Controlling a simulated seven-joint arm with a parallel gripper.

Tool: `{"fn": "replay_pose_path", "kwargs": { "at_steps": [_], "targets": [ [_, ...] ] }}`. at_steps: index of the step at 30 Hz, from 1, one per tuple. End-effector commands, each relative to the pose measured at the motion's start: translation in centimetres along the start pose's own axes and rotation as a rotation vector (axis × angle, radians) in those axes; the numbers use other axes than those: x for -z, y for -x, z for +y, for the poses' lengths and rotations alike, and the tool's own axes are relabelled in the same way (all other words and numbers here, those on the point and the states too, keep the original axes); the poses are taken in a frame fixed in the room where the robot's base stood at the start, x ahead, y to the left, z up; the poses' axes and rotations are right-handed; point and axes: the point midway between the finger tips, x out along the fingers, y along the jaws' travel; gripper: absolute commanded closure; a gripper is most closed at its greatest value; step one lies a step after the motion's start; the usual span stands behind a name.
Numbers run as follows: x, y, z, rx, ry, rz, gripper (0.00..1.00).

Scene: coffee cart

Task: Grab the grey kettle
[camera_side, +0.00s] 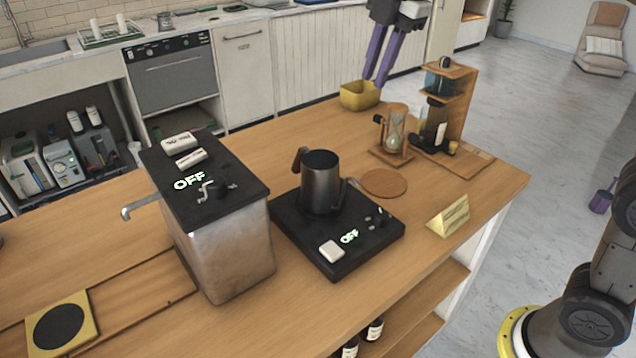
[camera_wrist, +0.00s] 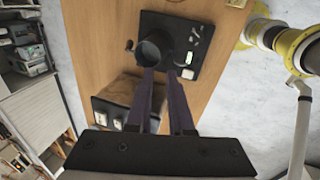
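The grey kettle (camera_side: 321,186) stands upright on a black hot plate (camera_side: 290,240) in the side view. Its brown handle points up and left, and its thin spout points right. In the wrist view the kettle (camera_wrist: 153,50) shows from above with its dark round opening, just beyond my fingertips. My gripper (camera_side: 375,80) is high at the top of the side view, with its two purple fingers pointing down, up and to the right of the kettle and apart from it. In the wrist view the fingers of my gripper (camera_wrist: 161,71) are spread with nothing between them.
A metal box with a black top (camera_side: 235,255) stands left of the hot plate. A yellow bin (camera_side: 360,97), an hourglass stand (camera_side: 393,140), a wooden coffee stand (camera_side: 462,105) and a gold sign (camera_side: 449,217) stand on the counter. A round wooden mat (camera_side: 385,184) lies right of the kettle.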

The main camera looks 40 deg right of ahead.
Motion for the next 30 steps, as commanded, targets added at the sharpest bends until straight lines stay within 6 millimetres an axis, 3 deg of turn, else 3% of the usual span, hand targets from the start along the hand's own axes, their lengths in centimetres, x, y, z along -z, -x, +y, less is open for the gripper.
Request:
{"fn": "replay_pose_path", "kwargs": {
  "at_steps": [3,10,15,20,30],
  "targets": [
    [1.5,-3.6,3.8,0.055,0.103,0.006,0.8],
    [4.0,-11.2,7.9,0.142,0.171,0.014,0.8],
    [5.1,-15.2,7.9,0.207,0.187,0.014,0.8],
    [5.4,-17.0,7.5,0.222,0.193,0.014,0.8],
    [5.3,-22.9,6.2,0.222,0.192,0.014,0.8]
  ]
}}
